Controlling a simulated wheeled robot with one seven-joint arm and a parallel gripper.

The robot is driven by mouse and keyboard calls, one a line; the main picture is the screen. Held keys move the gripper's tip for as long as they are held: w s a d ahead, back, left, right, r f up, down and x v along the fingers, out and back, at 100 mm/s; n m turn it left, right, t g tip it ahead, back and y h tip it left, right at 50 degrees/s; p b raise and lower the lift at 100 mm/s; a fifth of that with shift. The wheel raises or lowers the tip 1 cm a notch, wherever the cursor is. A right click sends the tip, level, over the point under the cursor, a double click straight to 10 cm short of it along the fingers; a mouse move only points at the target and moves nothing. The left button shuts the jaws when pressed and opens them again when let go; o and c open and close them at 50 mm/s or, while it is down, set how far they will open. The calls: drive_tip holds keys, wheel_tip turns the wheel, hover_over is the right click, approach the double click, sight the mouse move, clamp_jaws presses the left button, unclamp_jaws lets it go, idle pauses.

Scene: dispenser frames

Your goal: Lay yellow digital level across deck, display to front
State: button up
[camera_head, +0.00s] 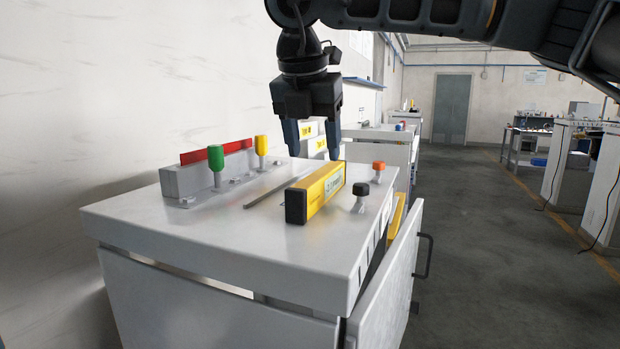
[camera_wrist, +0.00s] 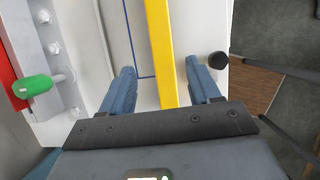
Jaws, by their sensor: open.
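The yellow digital level (camera_head: 322,190) lies on the white cabinet's deck (camera_head: 210,236), along the side above the door. Its black end cap faces the camera, and its display faces right, toward the door side. My gripper (camera_head: 314,152) is open and empty, pointing down above the far part of the level. In the wrist view the yellow level (camera_wrist: 163,45) runs between the two spread blue fingers (camera_wrist: 160,68), with a gap on each side. I cannot tell the exact height of the fingertips over it.
Green (camera_head: 216,160) and yellow (camera_head: 261,146) knobs stand by a grey block with a red strip (camera_head: 215,152) at the deck's back. Black (camera_head: 361,190) and orange (camera_head: 378,167) knobs stand close to the level's front side. The cabinet door (camera_head: 385,280) stands ajar.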

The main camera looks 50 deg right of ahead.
sight(320, 172)
drive_tip(key=shift+s+d+f, duration=0.2)
drive_tip(key=shift+d, duration=0.4)
drive_tip(key=shift+d+f, duration=0.15)
drive_tip(key=shift+f, duration=0.15)
drive_tip(key=shift+w+p+x, duration=0.1)
drive_tip(key=shift+p+x, duration=0.55)
drive_tip(key=shift+x, duration=1)
drive_tip(key=shift+w+p+x, duration=0.15)
drive_tip(key=shift+p+x, duration=0.45)
drive_tip(key=shift+x, duration=1.1)
clamp_jaws()
